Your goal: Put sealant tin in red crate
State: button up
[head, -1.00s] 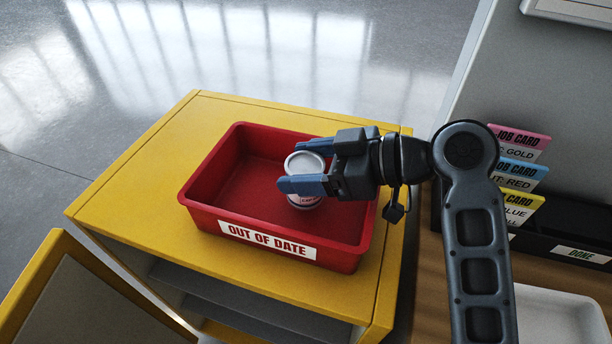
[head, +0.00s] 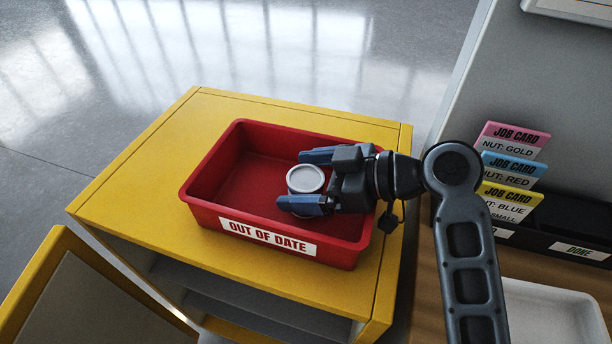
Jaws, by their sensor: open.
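The sealant tin (head: 305,179) has a pale grey lid and stands inside the red crate (head: 268,238), right of its middle. The crate carries an "OUT OF DATE" label on its front wall. My gripper (head: 310,181) reaches in from the right, over the crate. Its blue fingers are open, one on the far side and one on the near side of the tin. The near finger and crate wall hide the tin's lower part. I cannot tell whether a finger touches it.
The crate sits on a yellow cabinet (head: 130,187) with clear top to the left. At right, several job cards (head: 513,168) stand in a dark holder above a white tray (head: 545,312). A yellow-edged panel (head: 60,300) is at lower left.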

jog(key=shift+r, duration=0.1)
jog(key=shift+r, duration=0.15)
jog(key=b+v, duration=0.1)
jog(key=v, duration=1.1)
